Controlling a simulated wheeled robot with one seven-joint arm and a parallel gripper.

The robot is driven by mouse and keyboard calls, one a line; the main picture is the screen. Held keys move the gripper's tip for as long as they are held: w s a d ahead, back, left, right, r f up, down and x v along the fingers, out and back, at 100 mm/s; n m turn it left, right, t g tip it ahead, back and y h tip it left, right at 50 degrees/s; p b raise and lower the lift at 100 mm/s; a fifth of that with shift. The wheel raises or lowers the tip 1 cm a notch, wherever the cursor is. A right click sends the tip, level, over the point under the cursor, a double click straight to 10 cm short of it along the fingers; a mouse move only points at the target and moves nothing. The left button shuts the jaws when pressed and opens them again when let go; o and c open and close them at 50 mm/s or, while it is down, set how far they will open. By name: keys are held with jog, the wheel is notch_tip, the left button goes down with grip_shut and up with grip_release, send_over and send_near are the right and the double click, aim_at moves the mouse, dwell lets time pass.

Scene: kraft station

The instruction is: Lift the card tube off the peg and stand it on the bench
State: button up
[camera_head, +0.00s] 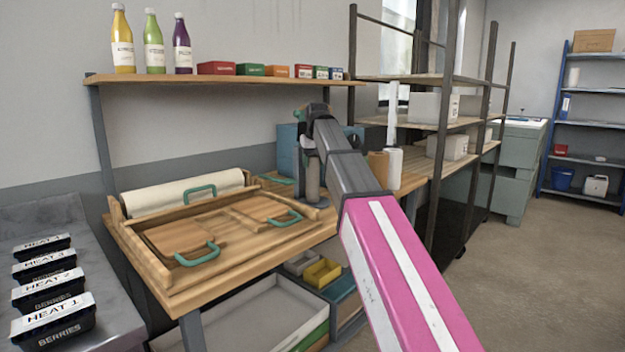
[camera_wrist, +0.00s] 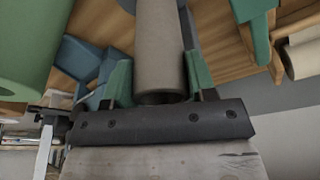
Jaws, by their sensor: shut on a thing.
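The card tube (camera_wrist: 162,45), a plain grey-brown cylinder, stands between the two green fingers of my gripper (camera_wrist: 157,65) in the wrist view. The fingers are shut on it from both sides. In the head view my gripper (camera_head: 309,146) is over the back part of the wooden bench (camera_head: 330,222), and a grey upright tube (camera_head: 312,182) shows below it. A dark base sits at the tube's foot. The peg itself is not clearly visible, and I cannot tell whether the tube is still around it.
A brown roll (camera_head: 377,168) and a white roll (camera_head: 394,168) stand right of my gripper, partly behind my arm. A blue box (camera_head: 288,150) is behind. A wooden tray (camera_head: 160,272) with green handles fills the bench's left. A shelf (camera_head: 220,79) with bottles runs above.

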notch_tip(320, 180, up, 16)
jog(key=shift+r, duration=0.25)
dwell(2.0)
